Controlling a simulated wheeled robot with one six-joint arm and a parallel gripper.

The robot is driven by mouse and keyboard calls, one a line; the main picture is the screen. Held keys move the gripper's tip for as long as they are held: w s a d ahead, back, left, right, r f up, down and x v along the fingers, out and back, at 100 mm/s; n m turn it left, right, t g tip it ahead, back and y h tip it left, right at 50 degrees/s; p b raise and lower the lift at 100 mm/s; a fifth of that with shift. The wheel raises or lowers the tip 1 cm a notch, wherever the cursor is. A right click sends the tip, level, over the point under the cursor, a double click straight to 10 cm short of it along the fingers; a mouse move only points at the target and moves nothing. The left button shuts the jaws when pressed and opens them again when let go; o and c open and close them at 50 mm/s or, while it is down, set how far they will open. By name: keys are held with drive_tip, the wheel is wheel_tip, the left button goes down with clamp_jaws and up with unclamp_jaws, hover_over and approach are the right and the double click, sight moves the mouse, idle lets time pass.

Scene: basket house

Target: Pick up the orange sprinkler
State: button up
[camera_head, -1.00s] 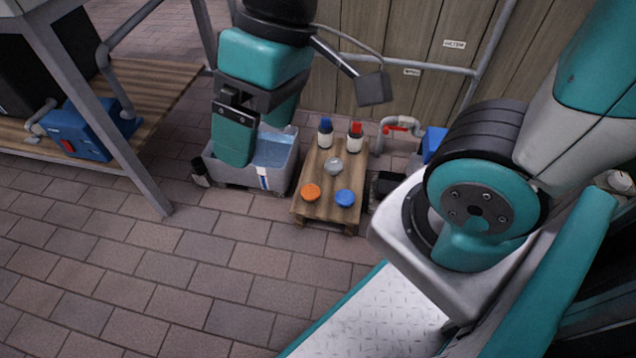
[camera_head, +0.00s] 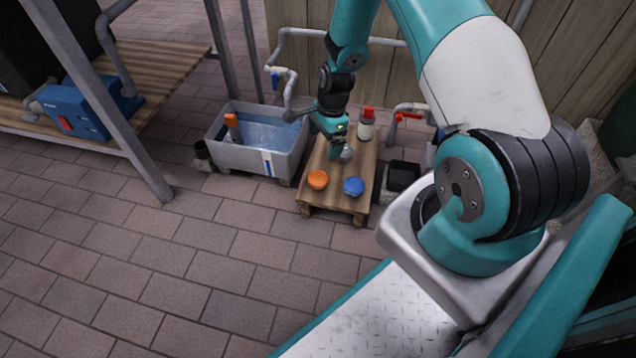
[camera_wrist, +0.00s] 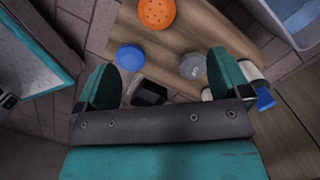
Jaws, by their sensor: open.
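The orange sprinkler (camera_head: 317,180) is a round disc lying on the near left part of a low wooden pallet table (camera_head: 328,200). In the wrist view the orange sprinkler (camera_wrist: 156,13) shows at the top edge with small holes in its face. My gripper (camera_head: 338,150) is over the far part of the table, beyond the orange sprinkler. In the wrist view my gripper (camera_wrist: 160,82) has its two fingers wide apart with nothing between them; the orange sprinkler lies ahead of the fingertips, apart from them.
A blue disc (camera_head: 353,186) lies right of the orange one; a grey one (camera_wrist: 193,66) is near a finger in the wrist view. A red-capped bottle (camera_head: 366,128) stands at the back. A grey water tub (camera_head: 235,155) is on the left. Floor in front is clear.

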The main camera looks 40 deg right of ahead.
sight(319, 175)
drive_tip(key=f+b, duration=0.2)
drive_tip(key=f, duration=0.1)
drive_tip(key=a+f+b, duration=0.1)
drive_tip(key=f, duration=0.3)
drive_tip(key=f+b, duration=0.2)
drive_tip(key=f, duration=0.1)
drive_tip(key=shift+w+a+f+b, duration=0.1)
drive_tip(key=shift+a+f+b, duration=0.2)
drive_tip(key=shift+a+b, duration=0.05)
drive_tip(key=f+b, duration=0.4)
drive_tip(key=f, duration=0.1)
drive_tip(key=shift+a+f+b, duration=0.1)
drive_tip(key=shift+a+b, duration=0.2)
drive_tip(key=shift+a, duration=0.05)
drive_tip(key=c, duration=1)
